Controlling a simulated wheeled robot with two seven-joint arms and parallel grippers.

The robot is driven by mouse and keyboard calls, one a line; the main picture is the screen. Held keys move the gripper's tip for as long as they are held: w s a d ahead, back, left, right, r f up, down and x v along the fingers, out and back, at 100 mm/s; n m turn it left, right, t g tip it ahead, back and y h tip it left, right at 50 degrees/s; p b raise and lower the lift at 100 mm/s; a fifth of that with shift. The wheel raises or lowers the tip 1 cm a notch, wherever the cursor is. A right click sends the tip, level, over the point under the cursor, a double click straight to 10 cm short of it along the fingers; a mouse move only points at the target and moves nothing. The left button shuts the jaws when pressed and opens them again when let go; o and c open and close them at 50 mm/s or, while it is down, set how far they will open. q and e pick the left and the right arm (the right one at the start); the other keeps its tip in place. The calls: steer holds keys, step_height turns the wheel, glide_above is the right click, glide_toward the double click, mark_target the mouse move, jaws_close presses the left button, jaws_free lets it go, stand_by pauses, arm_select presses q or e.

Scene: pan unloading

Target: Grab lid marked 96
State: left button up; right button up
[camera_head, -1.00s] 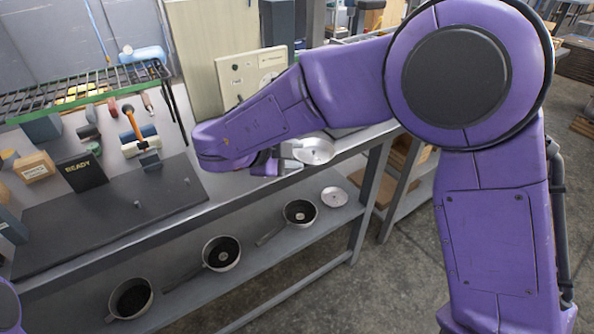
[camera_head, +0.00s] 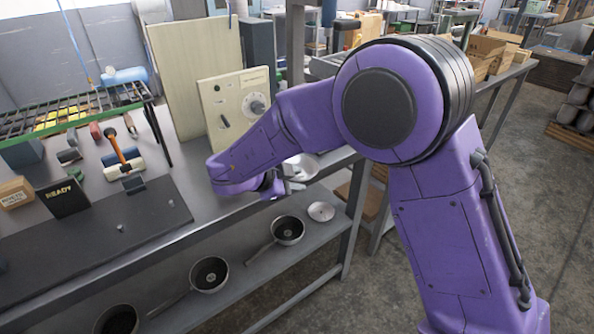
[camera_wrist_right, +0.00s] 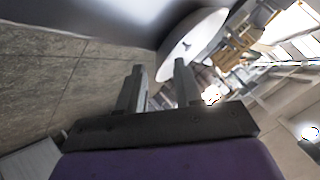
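A round metal lid (camera_head: 303,166) lies at the right end of the bench top, just beyond my right gripper (camera_head: 290,181). A second round lid (camera_head: 321,211) lies on the lower shelf. I cannot read the number 96 on either one. In the right wrist view my right gripper (camera_wrist_right: 160,78) is open, its two fingers apart with nothing between them. A pale disc with a small knob (camera_wrist_right: 195,45) shows ahead of the fingertips; I cannot tell which lid it is. My left gripper is out of view.
Several dark pans stand on the lower shelf (camera_head: 255,272), one of them a pan with a handle (camera_head: 288,230). A panel with knobs (camera_head: 232,110) stands on the bench behind my right forearm. A black READY sign (camera_head: 64,197) and tools sit at the left.

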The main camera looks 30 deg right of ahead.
jaws_close()
steer(key=shift+r, duration=0.15)
